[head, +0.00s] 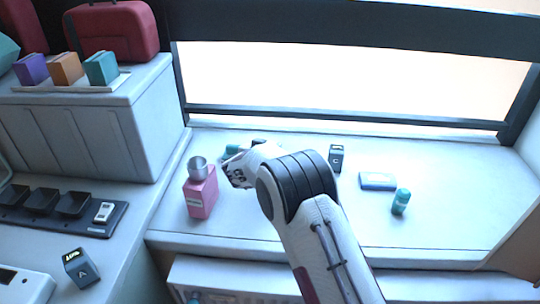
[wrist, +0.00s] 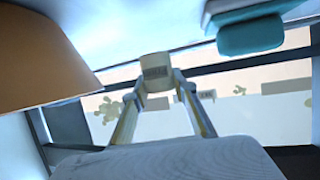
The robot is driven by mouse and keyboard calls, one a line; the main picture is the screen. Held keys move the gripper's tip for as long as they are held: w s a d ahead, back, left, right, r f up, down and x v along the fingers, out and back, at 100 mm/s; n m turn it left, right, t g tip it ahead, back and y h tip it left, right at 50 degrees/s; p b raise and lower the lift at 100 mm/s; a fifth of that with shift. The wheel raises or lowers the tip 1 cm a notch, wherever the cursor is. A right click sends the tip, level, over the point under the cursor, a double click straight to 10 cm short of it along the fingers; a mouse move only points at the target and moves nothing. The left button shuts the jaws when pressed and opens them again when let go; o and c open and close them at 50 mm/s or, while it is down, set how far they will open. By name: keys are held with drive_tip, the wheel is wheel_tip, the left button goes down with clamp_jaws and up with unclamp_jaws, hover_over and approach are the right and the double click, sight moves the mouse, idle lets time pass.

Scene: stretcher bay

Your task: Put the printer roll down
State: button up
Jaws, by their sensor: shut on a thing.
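In the wrist view, the printer roll (wrist: 155,70) is a small cream cylinder with a dark printed patch. My gripper (wrist: 157,84) is shut on it, one finger at each side. The roll is at the fingertips, and I see no surface touching it in that view. In the head view, my arm reaches over the white counter (head: 250,233) towards the window. My fingers and the roll are hidden there behind my wrist, so I cannot tell their height above the counter.
A pink bottle (head: 201,194) stands left of my wrist, close to it. A black block marked C (head: 336,158), a blue-white box (head: 378,181) and a teal bottle (head: 400,203) stand to the right. A black slotted tray (head: 75,222) lies left. The counter's front right is clear.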

drive_tip(key=shift+f, duration=1.8)
drive_tip(key=shift+f, duration=0.1)
drive_tip(key=o, duration=0.9)
drive_tip(key=shift+v, duration=6.05)
